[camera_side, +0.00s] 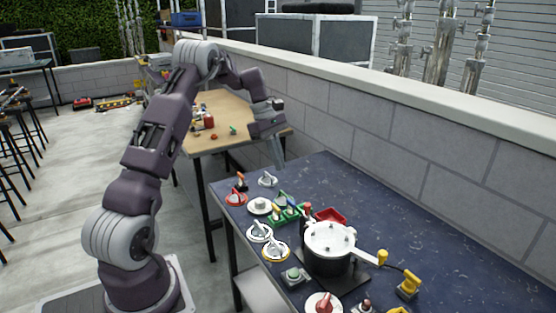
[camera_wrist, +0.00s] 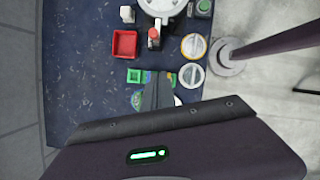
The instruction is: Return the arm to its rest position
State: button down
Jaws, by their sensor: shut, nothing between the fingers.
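My arm is raised and bent, with my gripper (camera_side: 279,160) pointing down above the far end of the dark blue table (camera_side: 450,235). The fingers are together and hold nothing. In the wrist view, the closed fingers of my gripper (camera_wrist: 158,92) show over the table, hiding part of the small items beneath. They look clear of the table top.
A lidded pot (camera_side: 330,245), a red tray (camera_side: 331,215), a yellow-ringed knob (camera_side: 275,250) and several other knobs and buttons crowd the table's left side. Its right side is bare. A wooden table (camera_side: 235,108) with small items stands behind. A block wall (camera_side: 380,150) runs along the right.

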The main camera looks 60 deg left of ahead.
jog(key=shift+a+r, duration=0.1)
jog(key=shift+r, duration=0.1)
jog(key=s+d+r+m+y, duration=0.1)
jog(key=s+d+r+m, duration=0.3)
jog(key=d, duration=0.3)
jog(key=s+d+r+m+t+y, duration=0.1)
jog(key=s+d+r+m, duration=0.2)
jog(key=d+r, duration=0.35)
jog(key=s+d+r+m+y, duration=0.1)
jog(key=s+d+r+m, duration=0.3)
jog(key=d, duration=0.3)
jog(key=s+d+m+t, duration=0.1)
jog(key=s+d+m, duration=0.1)
jog(key=s, duration=0.3)
jog(key=s+d+f+m+t, duration=0.1)
jog(key=s+d+m, duration=0.2)
jog(key=s+m, duration=0.2)
jog(key=s+d+f+m+t+y, duration=0.1)
jog(key=s+d+m, duration=0.1)
jog(key=s, duration=0.3)
jog(key=shift+s+d+m, duration=0.35)
jog(key=shift+m, duration=0.45)
